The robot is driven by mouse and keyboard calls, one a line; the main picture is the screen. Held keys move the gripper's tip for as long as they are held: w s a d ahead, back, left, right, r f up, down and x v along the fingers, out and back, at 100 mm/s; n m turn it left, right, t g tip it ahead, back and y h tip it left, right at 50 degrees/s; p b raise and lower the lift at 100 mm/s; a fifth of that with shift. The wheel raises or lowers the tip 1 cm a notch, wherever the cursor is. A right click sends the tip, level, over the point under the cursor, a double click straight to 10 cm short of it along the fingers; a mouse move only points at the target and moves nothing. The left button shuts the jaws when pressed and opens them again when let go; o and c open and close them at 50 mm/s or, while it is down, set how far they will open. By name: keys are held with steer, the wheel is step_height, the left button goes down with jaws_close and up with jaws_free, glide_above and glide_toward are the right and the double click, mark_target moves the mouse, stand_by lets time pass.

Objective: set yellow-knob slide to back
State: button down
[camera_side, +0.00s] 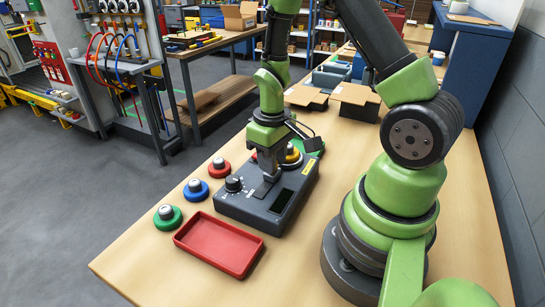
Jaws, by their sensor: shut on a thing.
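The dark grey control box (236,204) sits on the wooden table. Its top carries a black dial (233,184), a slide plate (262,189), a dark display window (281,203) and a small yellow label. My gripper (271,177) points straight down onto the slide area of the box and is shut. The slide's yellow knob is hidden by the jaws, so its exact position along the track cannot be told.
A red tray (219,244) lies in front of the box. Green (167,217), blue (195,190) and red (219,168) round pieces stand left of it. Open cardboard boxes (355,96) stand farther back.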

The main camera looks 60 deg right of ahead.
mark_target(265, 188)
steer(key=shift+a, duration=1.7)
steer(key=c, duration=0.9)
jaws_free()
steer(key=shift+r, duration=0.15)
steer(key=shift+r, duration=4.85)
